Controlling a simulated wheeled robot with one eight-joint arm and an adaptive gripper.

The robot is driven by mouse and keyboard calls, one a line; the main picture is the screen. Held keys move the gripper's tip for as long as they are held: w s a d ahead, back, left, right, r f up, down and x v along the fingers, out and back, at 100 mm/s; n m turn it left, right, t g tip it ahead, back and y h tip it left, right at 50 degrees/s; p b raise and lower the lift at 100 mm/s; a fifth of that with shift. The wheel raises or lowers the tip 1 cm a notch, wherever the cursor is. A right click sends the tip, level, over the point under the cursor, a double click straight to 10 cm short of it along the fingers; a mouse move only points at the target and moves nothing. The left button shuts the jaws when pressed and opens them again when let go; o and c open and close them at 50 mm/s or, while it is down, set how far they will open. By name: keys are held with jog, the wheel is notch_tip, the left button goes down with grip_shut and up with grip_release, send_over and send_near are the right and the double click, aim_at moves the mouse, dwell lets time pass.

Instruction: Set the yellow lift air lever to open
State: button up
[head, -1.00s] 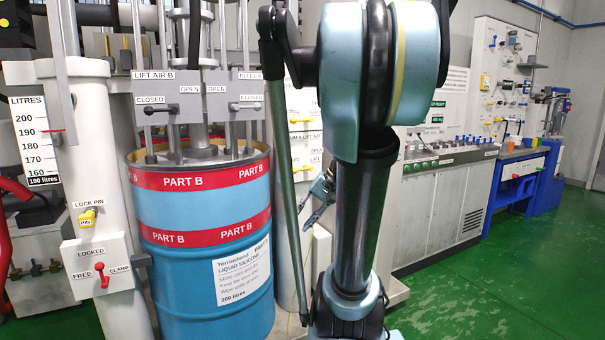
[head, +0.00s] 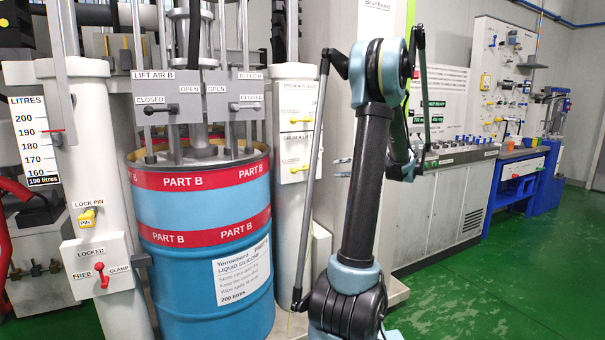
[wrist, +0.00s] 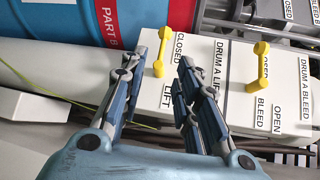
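The yellow lift air lever (wrist: 160,55) is on a white panel lettered DRUM A LIFT in the wrist view. It lies beside the CLOSED label; no OPEN label for it shows there. In the head view the lower yellow lever (head: 299,169) looks level, on the white column right of the drum. My gripper (wrist: 174,49) is open and empty, with one fingertip on each side of the lever in the wrist picture. I cannot tell whether either finger touches it.
A second yellow lever (wrist: 260,66), on the DRUM A BLEED panel, is close to the right in the wrist view. The blue PART B drum (head: 205,215) stands left of the column. A control cabinet (head: 440,195) stands to the right. Green floor (head: 500,290) is clear at right.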

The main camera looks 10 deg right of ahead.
jog(key=w+x, duration=0.1)
jog(key=x, duration=1.5)
jog(key=shift+r, duration=0.25)
jog(key=shift+w+d, duration=0.1)
grip_shut()
